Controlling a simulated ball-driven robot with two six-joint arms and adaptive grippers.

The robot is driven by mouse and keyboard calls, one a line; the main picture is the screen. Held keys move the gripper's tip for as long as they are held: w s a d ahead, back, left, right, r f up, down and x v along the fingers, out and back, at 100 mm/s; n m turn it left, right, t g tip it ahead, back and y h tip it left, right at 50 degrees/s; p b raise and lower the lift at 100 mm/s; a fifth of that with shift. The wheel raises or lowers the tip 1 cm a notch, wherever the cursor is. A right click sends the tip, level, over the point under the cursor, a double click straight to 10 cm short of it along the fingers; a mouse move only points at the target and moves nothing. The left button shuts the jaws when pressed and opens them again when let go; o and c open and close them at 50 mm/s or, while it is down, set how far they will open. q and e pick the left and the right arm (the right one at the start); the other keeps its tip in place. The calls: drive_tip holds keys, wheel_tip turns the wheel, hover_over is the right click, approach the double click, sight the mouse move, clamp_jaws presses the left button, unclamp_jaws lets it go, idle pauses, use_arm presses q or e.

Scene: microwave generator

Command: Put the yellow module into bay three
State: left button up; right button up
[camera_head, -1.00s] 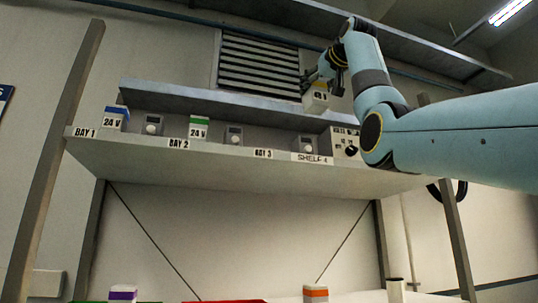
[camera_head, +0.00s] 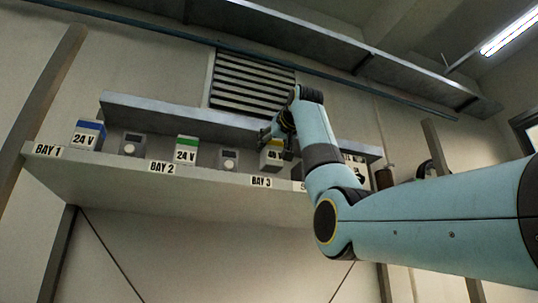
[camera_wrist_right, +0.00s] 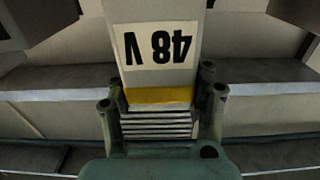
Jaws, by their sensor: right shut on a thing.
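The yellow module (camera_head: 272,157) is a white block with a yellow band, over the shelf just behind the BAY 3 label (camera_head: 261,182). My right gripper (camera_head: 277,140) is shut on it from above. In the right wrist view the module (camera_wrist_right: 156,50) shows its 48 V label upside down, with the yellow band close to my gripper (camera_wrist_right: 160,125). I cannot tell whether its base touches the shelf. My left gripper is not in view.
The blue-topped module (camera_head: 87,135) stands by BAY 1 and the green-topped module (camera_head: 186,149) by BAY 2. Small grey units (camera_head: 228,159) stand between bays. A ledge (camera_head: 180,117) runs behind. My right arm hides the shelf's right part.

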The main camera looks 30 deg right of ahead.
sight(274, 154)
drive_tip(key=shift+w+a+f, duration=0.15)
drive_tip(key=shift+a+f, duration=0.05)
drive_tip(key=shift+f, duration=0.25)
wheel_tip(274, 154, down, 2)
drive_tip(key=shift+f+p, duration=0.2)
drive_tip(key=shift+p, duration=0.3)
drive_tip(key=shift+f, duration=0.4)
drive_tip(key=shift+d+f, duration=0.1)
drive_tip(key=shift+f, duration=0.05)
drive_tip(key=o, duration=1.4)
drive_tip(key=shift+f, duration=0.1)
drive_tip(key=shift+c, duration=0.2)
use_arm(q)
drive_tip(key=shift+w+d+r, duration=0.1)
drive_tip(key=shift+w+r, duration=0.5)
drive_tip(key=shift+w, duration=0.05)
